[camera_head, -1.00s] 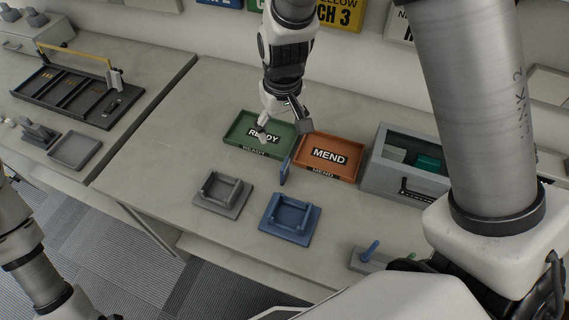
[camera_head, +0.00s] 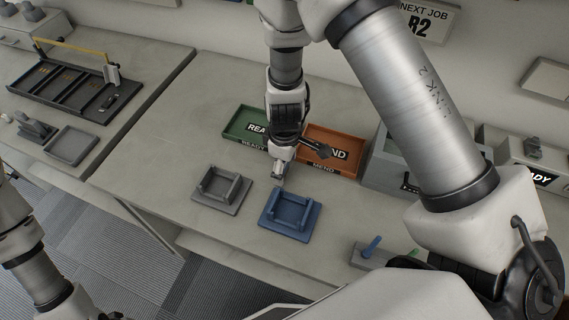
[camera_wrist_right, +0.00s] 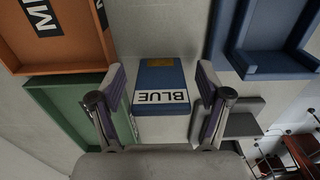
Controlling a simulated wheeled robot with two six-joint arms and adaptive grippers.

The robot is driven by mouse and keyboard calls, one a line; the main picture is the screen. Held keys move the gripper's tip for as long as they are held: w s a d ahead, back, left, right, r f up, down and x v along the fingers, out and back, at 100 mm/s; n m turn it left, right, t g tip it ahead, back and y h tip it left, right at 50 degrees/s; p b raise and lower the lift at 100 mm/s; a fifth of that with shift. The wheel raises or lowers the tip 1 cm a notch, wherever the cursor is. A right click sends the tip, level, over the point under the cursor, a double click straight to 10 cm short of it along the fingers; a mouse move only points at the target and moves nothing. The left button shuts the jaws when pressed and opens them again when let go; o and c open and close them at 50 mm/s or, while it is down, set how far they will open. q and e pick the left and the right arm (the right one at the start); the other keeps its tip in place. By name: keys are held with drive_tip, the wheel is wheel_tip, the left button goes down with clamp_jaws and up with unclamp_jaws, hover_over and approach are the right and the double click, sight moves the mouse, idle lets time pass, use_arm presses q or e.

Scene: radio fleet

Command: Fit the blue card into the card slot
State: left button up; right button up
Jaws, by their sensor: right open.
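The blue card (camera_wrist_right: 160,76), with a white band reading BLUE, is between the spread fingers of my right gripper (camera_wrist_right: 160,92) in the right wrist view. Gaps show on both sides of the card, so the fingers are open around it and not closed on it. In the head view my right gripper (camera_head: 279,176) is low over the table, just behind the blue cradle, and hides the card. I cannot make out which thing is the card slot. Of my left arm, only the wrist and a dark fragment of the gripper (camera_head: 113,316) show at the bottom left.
The blue cradle (camera_head: 290,232) and grey cradle (camera_head: 208,201) stand in front. The green READY tray (camera_head: 236,121) and orange MEND tray (camera_head: 350,134) lie behind. A black rack (camera_head: 60,93) is at left, a pegged stand (camera_head: 368,258) at front right. Table left of the cradles is clear.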

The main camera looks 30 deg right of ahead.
drive_tip(key=shift+r, duration=0.1)
drive_tip(key=c, duration=1.1)
